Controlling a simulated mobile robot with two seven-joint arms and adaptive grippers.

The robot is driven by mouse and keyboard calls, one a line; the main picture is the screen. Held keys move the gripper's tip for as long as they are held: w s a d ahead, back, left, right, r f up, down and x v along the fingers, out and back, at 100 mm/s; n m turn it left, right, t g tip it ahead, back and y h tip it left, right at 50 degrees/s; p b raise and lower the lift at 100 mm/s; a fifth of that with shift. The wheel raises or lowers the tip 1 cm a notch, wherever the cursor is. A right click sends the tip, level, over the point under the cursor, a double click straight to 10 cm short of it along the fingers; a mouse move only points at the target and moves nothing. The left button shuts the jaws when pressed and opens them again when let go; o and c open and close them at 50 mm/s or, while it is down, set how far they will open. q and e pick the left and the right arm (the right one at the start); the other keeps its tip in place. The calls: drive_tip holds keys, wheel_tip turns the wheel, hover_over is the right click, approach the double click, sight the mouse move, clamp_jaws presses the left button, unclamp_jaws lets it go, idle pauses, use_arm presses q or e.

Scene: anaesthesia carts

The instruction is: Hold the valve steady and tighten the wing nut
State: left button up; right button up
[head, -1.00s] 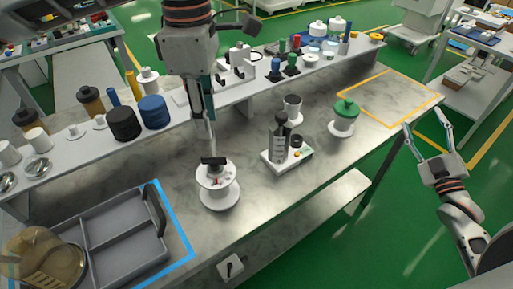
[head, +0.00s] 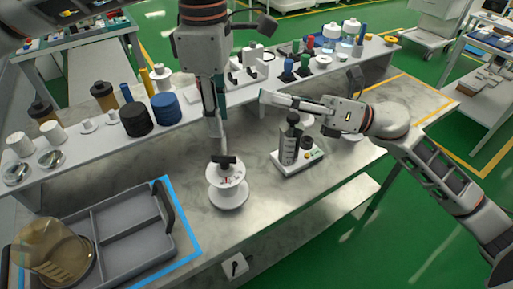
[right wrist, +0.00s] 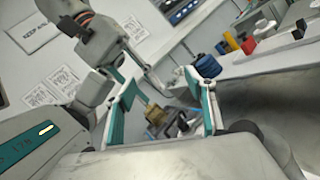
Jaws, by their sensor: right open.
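A white spool-shaped valve (head: 228,188) stands upright on the bench, with red marks on its top face. A black bar-like wing nut (head: 224,160) sits on top of it. My left gripper (head: 218,142) points straight down just above the black bar. I see its fingers edge-on, so their gap and any contact are unclear. My right gripper (head: 270,99) is open and empty, pointing left over the bench, to the right of the left gripper and behind the valve. Its spread fingers also show in the right wrist view (right wrist: 165,88), with the left arm beyond.
A grey divided tray (head: 127,213) lies in a blue-taped area at front left. A white device with a dark cylinder (head: 292,150) stands right of the valve. A raised shelf (head: 185,121) with jars and bottles runs behind. A small white-based object is partly hidden behind my right arm.

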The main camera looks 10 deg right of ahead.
sight(236, 159)
drive_tip(key=s+a+f+n+g+h, duration=0.1)
drive_tip(key=f+n+h, duration=0.1)
drive_tip(key=f, duration=0.1)
drive_tip(key=s+a+f+n+g+h, duration=0.1)
drive_tip(key=f+n+h, duration=0.1)
drive_tip(key=f+n, duration=0.1)
drive_tip(key=s+a+f+n+g+h, duration=0.2)
drive_tip(key=f+n, duration=0.1)
drive_tip(key=f, duration=0.1)
drive_tip(key=shift+s+f, duration=0.1)
drive_tip(key=shift+f, duration=0.25)
wheel_tip(236, 159, down, 7)
drive_tip(key=shift+r, duration=0.1)
drive_tip(key=x, duration=0.7)
drive_tip(key=shift+a+f, duration=0.25)
drive_tip(key=shift+f, duration=0.15)
